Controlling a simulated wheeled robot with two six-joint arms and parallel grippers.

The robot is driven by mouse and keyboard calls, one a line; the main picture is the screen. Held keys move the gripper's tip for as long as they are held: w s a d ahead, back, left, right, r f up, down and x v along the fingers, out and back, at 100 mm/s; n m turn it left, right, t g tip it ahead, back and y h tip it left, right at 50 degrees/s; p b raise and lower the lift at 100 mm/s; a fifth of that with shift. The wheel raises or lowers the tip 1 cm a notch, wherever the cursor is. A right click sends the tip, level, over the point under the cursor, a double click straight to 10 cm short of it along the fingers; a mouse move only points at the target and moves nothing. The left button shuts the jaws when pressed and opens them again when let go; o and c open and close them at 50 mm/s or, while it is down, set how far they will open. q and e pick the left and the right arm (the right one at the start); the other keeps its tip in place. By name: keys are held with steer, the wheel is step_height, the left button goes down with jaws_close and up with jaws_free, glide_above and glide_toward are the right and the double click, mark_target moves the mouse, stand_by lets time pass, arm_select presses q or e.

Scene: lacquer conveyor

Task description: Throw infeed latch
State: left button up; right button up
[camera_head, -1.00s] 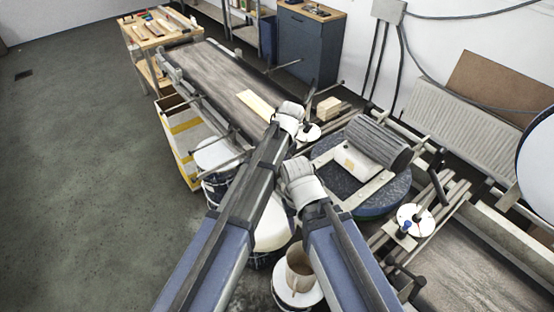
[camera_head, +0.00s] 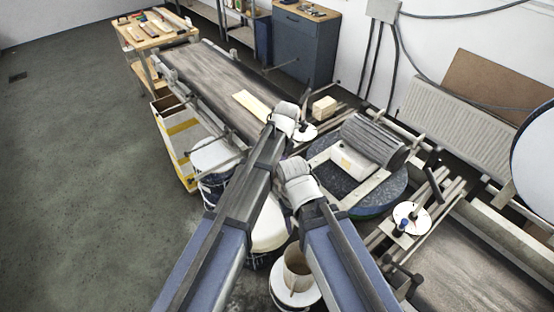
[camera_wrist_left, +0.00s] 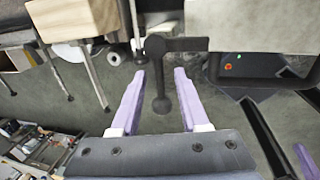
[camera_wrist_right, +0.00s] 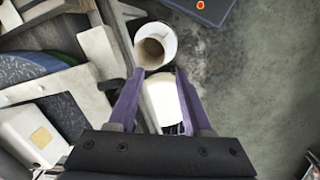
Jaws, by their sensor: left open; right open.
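In the left wrist view a dark lever with a round knob (camera_wrist_left: 161,105), seemingly the infeed latch, hangs between the fingers of my left gripper (camera_wrist_left: 160,73). The left gripper is open; a gap shows on both sides of the lever, and I cannot tell their depth apart. In the head view the left wrist is over the near end of the far conveyor (camera_head: 215,78), and its fingers and the lever there are hidden. My right gripper (camera_wrist_right: 160,72) is open and empty above a white container (camera_wrist_right: 160,100); its wrist shows in the head view near the round blue table.
A round blue table (camera_head: 375,199) with a grey roller (camera_head: 372,139) stands right of my arms. White buckets (camera_head: 215,155) and a yellow-striped crate (camera_head: 183,160) are at the left. A second conveyor (camera_head: 480,265) is at lower right. The floor at left is clear.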

steer(key=shift+r, duration=0.1)
step_height(320, 180, up, 8)
steer(key=p, duration=0.7)
steer(key=shift+f+p, duration=0.25)
steer(key=shift+p, duration=0.1)
steer(key=shift+a, duration=0.1)
